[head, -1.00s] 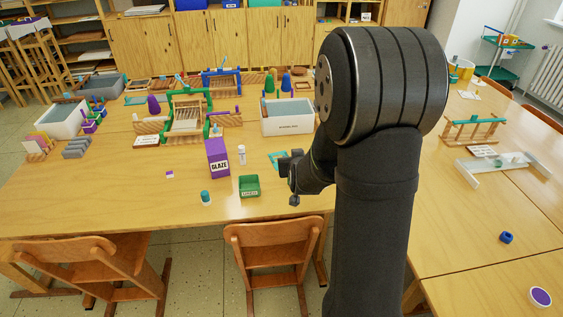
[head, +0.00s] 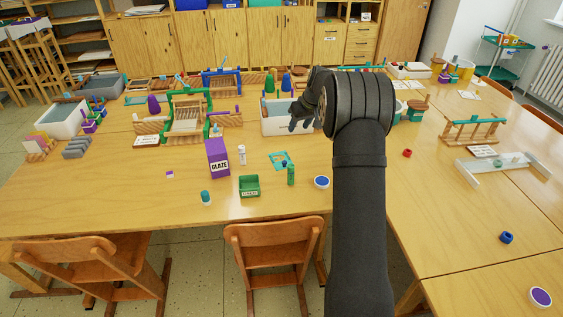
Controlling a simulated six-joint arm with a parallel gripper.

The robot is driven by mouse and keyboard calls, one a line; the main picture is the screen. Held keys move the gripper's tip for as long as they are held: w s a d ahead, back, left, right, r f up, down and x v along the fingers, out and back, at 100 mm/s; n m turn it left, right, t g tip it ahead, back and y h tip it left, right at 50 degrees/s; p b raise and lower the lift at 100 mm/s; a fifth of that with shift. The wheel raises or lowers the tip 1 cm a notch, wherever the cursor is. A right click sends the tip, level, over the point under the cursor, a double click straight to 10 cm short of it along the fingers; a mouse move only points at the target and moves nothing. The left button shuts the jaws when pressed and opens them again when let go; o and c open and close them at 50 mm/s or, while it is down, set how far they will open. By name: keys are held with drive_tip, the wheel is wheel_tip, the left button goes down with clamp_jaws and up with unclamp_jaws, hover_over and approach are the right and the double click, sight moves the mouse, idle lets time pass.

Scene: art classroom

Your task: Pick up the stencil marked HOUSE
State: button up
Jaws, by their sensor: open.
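A flat teal piece with cut-outs (head: 276,156), which looks like a stencil, lies on the table right of the purple GLAZE box (head: 217,158). Another flat teal piece (head: 135,100) lies at the far left of the table. I cannot read HOUSE on either. My gripper (head: 296,124) is open, with nothing seen in it. It is raised, in front of the white bin (head: 272,126) in the picture, beyond the nearer teal piece.
A green tray (head: 249,191), a white bottle (head: 242,154), a green bottle (head: 291,175), a teal-capped jar (head: 206,198) and a blue-topped round dish (head: 321,181) stand around the nearer teal piece. Wooden looms (head: 187,112) stand farther back. The table's front left is mostly clear.

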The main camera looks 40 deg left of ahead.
approach(284, 161)
wheel_tip(284, 161, down, 2)
drive_tip(key=shift+w+f, duration=0.1)
drive_tip(key=shift+f, duration=0.1)
drive_tip(key=shift+a+x, duration=0.15)
drive_tip(key=shift+x, duration=1.45)
drive_tip(key=shift+a+x, duration=0.15)
drive_tip(key=shift+x, duration=1.4)
drive_tip(key=shift+r, duration=0.15)
clamp_jaws()
